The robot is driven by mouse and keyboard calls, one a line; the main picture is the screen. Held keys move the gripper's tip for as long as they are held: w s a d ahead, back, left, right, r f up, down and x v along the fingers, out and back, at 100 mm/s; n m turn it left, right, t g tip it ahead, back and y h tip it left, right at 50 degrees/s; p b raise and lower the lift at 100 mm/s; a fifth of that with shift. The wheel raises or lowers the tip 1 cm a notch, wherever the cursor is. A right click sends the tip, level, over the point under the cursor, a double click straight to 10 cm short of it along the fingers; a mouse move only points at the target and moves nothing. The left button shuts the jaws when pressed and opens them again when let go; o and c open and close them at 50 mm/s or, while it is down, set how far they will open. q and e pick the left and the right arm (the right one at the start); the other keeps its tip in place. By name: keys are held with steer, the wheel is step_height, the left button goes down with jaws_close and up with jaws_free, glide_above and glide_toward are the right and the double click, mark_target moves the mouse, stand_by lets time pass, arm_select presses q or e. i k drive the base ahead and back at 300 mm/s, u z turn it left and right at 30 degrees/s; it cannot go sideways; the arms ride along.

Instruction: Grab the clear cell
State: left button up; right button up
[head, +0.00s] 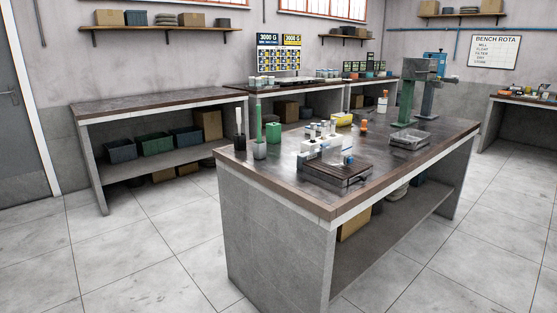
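A clear, see-through, box-like vessel (410,140), which looks like the clear cell, sits on the island bench (392,172) towards its right side. It is low and open-looking, in front of the stand of a green and grey bench machine (408,97). It is small in the picture, so its contents cannot be made out. Neither of my grippers shows in the head view.
On the same bench stand a dark tray (338,176), a white rack with bottles (322,145), a green block (273,132), a yellow box (342,119) and an orange-capped bottle (382,102). A wall bench (150,102) runs behind. Tiled floor is clear in front and left.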

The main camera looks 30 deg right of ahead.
mark_target(337, 147)
steer(key=u, duration=0.35)
steer(key=i, duration=1.65)
steer(key=z, duration=0.75)
steer(key=i, duration=1.3)
steer(key=z, duration=1.2)
